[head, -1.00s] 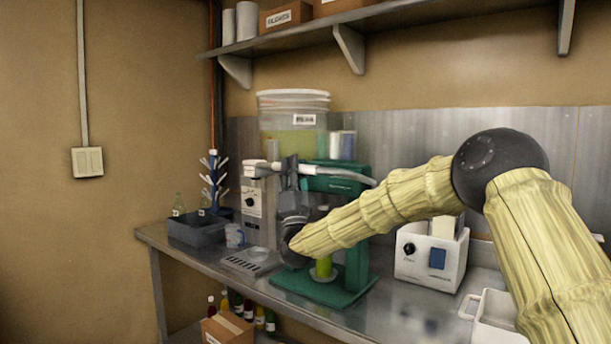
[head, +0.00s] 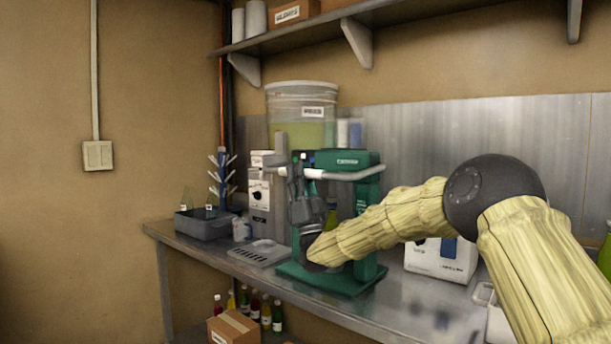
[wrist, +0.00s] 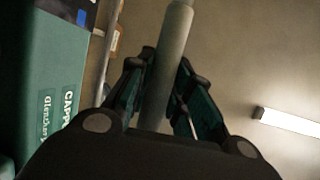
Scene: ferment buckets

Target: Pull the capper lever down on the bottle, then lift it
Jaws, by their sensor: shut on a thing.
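The green bottle capper (head: 347,161) stands on the bench, its base (head: 330,280) near the front edge. Its pale lever (head: 345,175) runs roughly level across the front. A yellow-green bottle (head: 331,215) stands upright under the capper head, with its lower part hidden by my arm. My gripper (head: 298,176) is shut on the lever near its left end. In the wrist view, the fingers (wrist: 160,75) close around the grey lever bar (wrist: 172,50), and the green capper body (wrist: 45,100) is at the left.
A dark bin (head: 203,226), a bottle-drying tree (head: 221,180), a white machine (head: 259,195) and a drip tray (head: 259,252) are left of the capper. A shelf (head: 345,22) hangs above.

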